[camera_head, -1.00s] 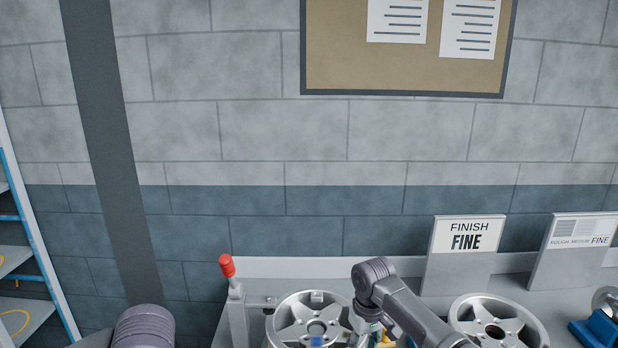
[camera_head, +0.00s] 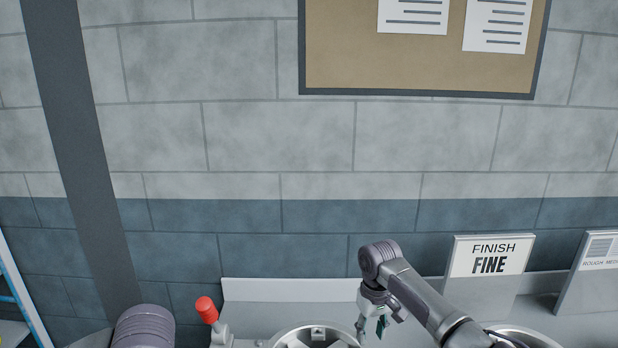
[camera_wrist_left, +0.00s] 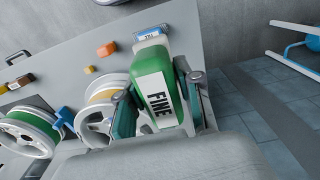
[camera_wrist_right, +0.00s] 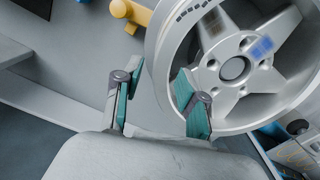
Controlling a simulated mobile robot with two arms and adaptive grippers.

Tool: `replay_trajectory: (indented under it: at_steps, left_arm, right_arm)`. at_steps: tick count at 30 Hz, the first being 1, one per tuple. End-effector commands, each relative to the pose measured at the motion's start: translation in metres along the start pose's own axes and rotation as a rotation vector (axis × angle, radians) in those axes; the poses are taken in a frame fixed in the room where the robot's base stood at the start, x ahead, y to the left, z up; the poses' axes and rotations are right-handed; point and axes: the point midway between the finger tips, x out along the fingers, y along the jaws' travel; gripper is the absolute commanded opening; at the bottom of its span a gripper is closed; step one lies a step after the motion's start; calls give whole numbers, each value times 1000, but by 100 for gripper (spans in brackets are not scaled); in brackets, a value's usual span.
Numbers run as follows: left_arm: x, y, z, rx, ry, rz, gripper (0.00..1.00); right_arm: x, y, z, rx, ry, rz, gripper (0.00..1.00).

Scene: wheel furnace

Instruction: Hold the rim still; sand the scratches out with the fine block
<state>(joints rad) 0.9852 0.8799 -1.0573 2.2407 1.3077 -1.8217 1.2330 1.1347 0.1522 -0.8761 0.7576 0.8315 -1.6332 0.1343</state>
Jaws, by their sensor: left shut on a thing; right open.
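A silver spoked rim (camera_head: 318,336) lies at the bottom edge of the head view, mostly cut off. In the right wrist view the rim (camera_wrist_right: 287,85) shows a blue mark and a brownish patch on its spokes. My right gripper (camera_head: 372,325) is open and empty at the rim's right side. In the right wrist view its fingers (camera_wrist_right: 160,85) spread near the rim's edge; I cannot tell whether they touch it. My left gripper (camera_wrist_left: 160,105) is shut on the green block marked FINE (camera_wrist_left: 152,82). It is out of the head view.
A red-handled post (camera_head: 207,310) stands left of the rim. A FINISH FINE sign (camera_head: 488,258) stands behind right, near another rim (camera_head: 522,336). The left wrist view shows a green-banded rim (camera_wrist_left: 28,132), an orange block (camera_wrist_left: 107,49) and a blue object (camera_wrist_left: 63,116).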

Motion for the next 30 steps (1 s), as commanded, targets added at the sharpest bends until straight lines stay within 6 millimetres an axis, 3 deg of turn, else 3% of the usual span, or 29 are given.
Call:
replay_trajectory:
  at_steps: [12, 21, 30]
  left_arm:
    - [58, 0, 0, 0, 0, 0, 7]
    - [63, 0, 0, 0, 0, 0, 7]
    - [63, 0, 0, 0, 0, 0, 7]
  right_arm:
    - [56, 0, 0, -1, 1, 1, 41]
    - [83, -1, 0, -1, 1, -1, 41]
    - [85, 0, 0, -1, 1, 0, 41]
